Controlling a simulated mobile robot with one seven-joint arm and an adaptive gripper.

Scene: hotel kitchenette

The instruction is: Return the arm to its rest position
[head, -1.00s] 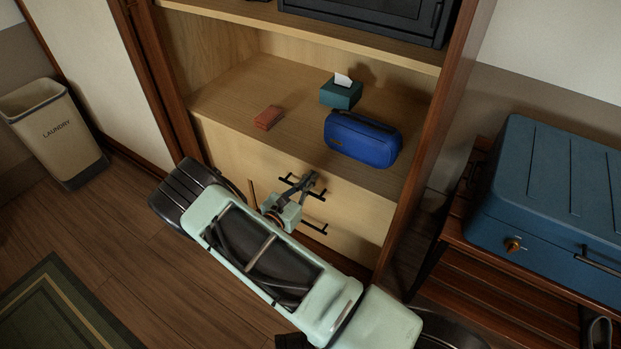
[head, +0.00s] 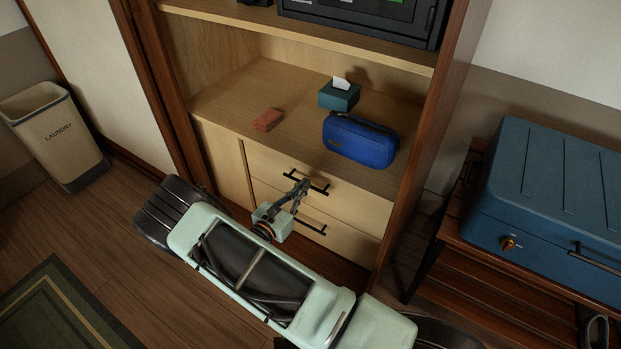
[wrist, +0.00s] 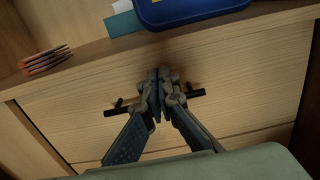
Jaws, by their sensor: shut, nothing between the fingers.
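My gripper (head: 302,186) is shut and empty. In the head view it is in front of the drawers below the shelf, close to the upper drawer's black handle (head: 319,188) in the picture. In the wrist view the closed fingers (wrist: 159,76) point at the drawer front (wrist: 230,90) and cover the middle of the handle (wrist: 115,112). I cannot tell whether they touch it. My arm stretches from the lower right across the head view, folded low over the floor.
The shelf (head: 225,105) above holds a reddish-brown stack (head: 267,119), a teal tissue box (head: 338,97) and a blue case (head: 360,140). A laundry bin (head: 52,130) stands at the left.

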